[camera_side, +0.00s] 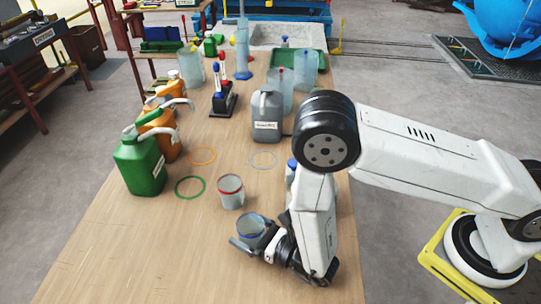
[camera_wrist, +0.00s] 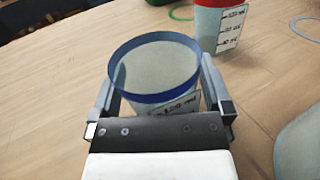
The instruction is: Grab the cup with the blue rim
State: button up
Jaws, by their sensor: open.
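The cup with the blue rim (camera_side: 250,228) stands upright on the wooden table near its front. In the wrist view the same cup (camera_wrist: 155,75) sits between the two fingers, its blue rim in full sight and its lower part partly hidden by my gripper body. My gripper (camera_side: 254,243) is low at the table, open, with one finger on each side of the cup. In the wrist view my gripper (camera_wrist: 160,95) shows its fingers beside the cup walls; I cannot tell whether either finger touches.
A red-rimmed cup (camera_side: 230,192) stands just behind. A green jug (camera_side: 138,165) and orange jugs (camera_side: 160,125) stand at the left, a grey canister (camera_side: 267,118) farther back. Green (camera_side: 190,187), orange (camera_side: 202,156) and pale (camera_side: 263,159) rings lie on the table. The front left tabletop is clear.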

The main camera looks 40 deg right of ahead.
jog(key=c, duration=1)
jog(key=shift+r, duration=0.2)
jog(key=shift+c, duration=0.2)
notch_tip(320, 180, up, 10)
jog(key=shift+f, duration=0.2)
dwell(0.6)
